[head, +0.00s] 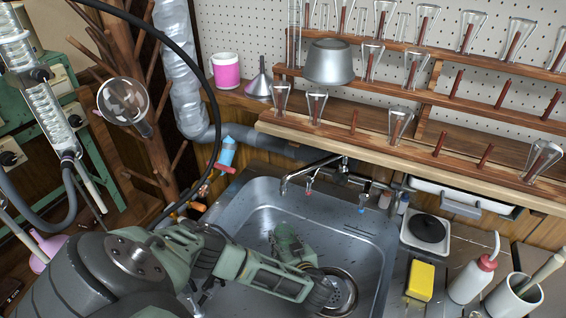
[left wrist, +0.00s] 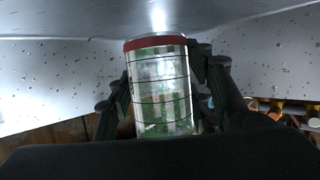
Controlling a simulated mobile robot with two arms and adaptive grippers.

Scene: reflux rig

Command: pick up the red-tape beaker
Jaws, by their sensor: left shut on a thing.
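The red-tape beaker (left wrist: 160,88) is a clear glass cylinder with dark ring lines and a red band around one end. In the left wrist view it sits between the two dark fingers of my left gripper (left wrist: 163,75), which is shut on it. Green shapes show through the glass. In the head view my left arm reaches over the metal sink (head: 235,210); I cannot make out the beaker there. My right gripper is not in view.
A faucet (head: 312,170) reaches over the sink. A yellow sponge (head: 419,281), a wash bottle (head: 473,279) and a white cup (head: 512,300) stand on the right counter. Wooden shelves (head: 400,155) with flasks on pegs run behind. A glass flask (head: 123,100) hangs at left.

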